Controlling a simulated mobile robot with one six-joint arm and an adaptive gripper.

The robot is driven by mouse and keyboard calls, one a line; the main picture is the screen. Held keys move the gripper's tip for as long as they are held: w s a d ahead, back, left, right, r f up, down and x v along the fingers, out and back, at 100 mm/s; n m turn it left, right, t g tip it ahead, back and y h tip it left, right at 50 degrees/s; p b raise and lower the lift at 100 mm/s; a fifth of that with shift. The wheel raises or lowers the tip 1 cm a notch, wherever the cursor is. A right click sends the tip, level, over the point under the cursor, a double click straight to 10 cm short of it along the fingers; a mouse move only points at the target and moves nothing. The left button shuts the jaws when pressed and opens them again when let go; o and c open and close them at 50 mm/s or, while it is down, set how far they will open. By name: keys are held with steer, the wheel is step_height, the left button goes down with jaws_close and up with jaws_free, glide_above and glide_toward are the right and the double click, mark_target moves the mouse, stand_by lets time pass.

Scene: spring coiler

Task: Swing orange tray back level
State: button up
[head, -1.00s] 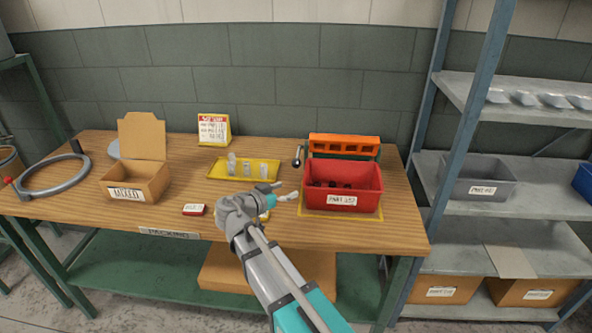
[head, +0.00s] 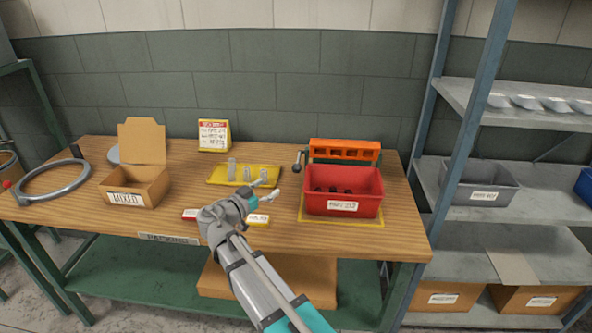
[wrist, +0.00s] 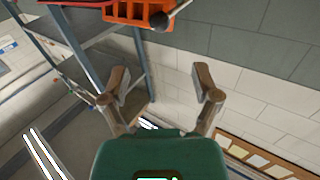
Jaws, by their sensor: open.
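The orange tray (head: 344,151) stands tipped up behind the red bin, its row of pockets facing the front. A lever with a black knob (head: 297,167) sticks out at its left end. In the wrist view the orange tray (wrist: 124,12) and the black knob (wrist: 159,20) show at the top edge. My gripper (head: 268,187) is open and empty, in front of and left of the lever, apart from it. Its two spread fingers also show in the wrist view (wrist: 162,84), with nothing between them.
The red bin (head: 343,205) with dark parts sits in front of the tray. A yellow tray (head: 220,174) with clear pieces lies left of my gripper. The cardboard box (head: 126,198) is further left; shelving stands right.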

mark_target(296, 169)
steer(key=x, duration=1.3)
jaws_close()
stand_by(0.4)
